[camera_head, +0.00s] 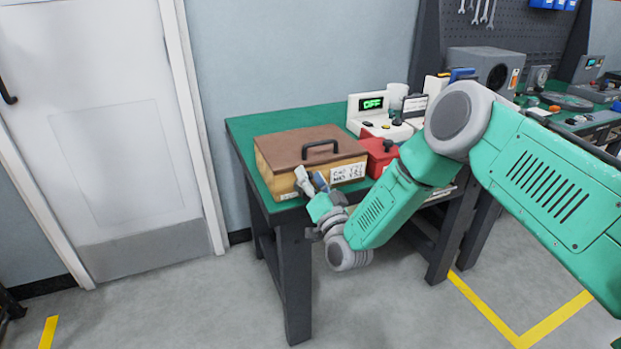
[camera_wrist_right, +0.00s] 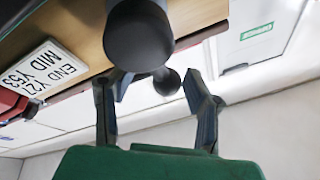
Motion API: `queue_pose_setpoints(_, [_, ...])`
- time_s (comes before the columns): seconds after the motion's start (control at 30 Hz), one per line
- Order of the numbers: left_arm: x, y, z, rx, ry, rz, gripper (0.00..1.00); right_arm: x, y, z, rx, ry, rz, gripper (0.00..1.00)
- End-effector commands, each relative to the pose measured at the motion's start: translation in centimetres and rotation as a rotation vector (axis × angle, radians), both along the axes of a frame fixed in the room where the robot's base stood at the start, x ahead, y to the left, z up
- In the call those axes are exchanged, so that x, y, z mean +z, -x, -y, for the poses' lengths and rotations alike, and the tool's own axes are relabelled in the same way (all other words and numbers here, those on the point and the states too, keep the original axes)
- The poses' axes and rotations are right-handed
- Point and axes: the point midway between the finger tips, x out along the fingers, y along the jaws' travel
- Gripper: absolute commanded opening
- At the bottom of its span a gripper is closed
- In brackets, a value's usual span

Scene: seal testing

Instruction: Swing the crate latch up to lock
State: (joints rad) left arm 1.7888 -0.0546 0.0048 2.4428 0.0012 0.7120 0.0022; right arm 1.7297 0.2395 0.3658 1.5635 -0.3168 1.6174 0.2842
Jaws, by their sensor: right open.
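The crate (camera_head: 268,160) has a brown lid with a black handle and a tan body with a white label. It stands at the front left of the green bench. My right gripper (camera_head: 312,184) is at the crate's front face, left of the label. In the right wrist view, my right gripper (camera_wrist_right: 160,84) has its two fingers spread apart. A dark rounded part (camera_wrist_right: 138,38), seemingly the latch, projects from the crate, with a small dark ball (camera_wrist_right: 166,80) between the fingertips. I cannot tell whether the fingers touch it. The latch's pivot is not clear. My left gripper is out of view.
A red box (camera_head: 381,153) stands right of the crate. Behind it is a white device (camera_head: 366,108) with a green "OFF" display. The bench (camera_head: 244,127) has a little bare green top left of the crate. A white door (camera_head: 110,130) is at the left.

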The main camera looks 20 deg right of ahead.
Motion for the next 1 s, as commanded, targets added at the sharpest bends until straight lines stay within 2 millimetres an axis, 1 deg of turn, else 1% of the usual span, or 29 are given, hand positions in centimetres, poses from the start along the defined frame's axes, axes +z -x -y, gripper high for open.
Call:
queue_pose_setpoints(0.07, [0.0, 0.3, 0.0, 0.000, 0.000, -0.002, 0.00, -0.1, 0.4, 0.0, 0.001, 0.000, -0.001, 0.44])
queue_pose_setpoints(0.17, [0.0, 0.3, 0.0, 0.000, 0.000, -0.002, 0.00, -0.6, 1.6, 0.1, 0.000, 0.000, -0.002, 0.44])
queue_pose_setpoints(0.4, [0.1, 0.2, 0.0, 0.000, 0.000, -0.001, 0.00, -2.4, 6.4, 0.4, 0.002, -0.001, -0.007, 0.44])
queue_pose_setpoints(0.6, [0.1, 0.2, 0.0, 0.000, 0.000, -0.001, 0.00, -3.6, 9.7, 0.6, -0.001, -0.001, -0.007, 0.44])
queue_pose_setpoints(0.7, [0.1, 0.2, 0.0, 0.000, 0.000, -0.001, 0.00, -3.9, 10.7, 0.7, -0.001, -0.001, -0.006, 0.44])
queue_pose_setpoints(0.8, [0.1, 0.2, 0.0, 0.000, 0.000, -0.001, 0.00, -4.0, 11.2, 0.7, 0.000, -0.001, -0.005, 0.44])
queue_pose_setpoints(1.0, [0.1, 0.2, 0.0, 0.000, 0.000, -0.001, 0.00, -4.0, 11.4, 0.7, -0.001, -0.001, -0.003, 0.44])
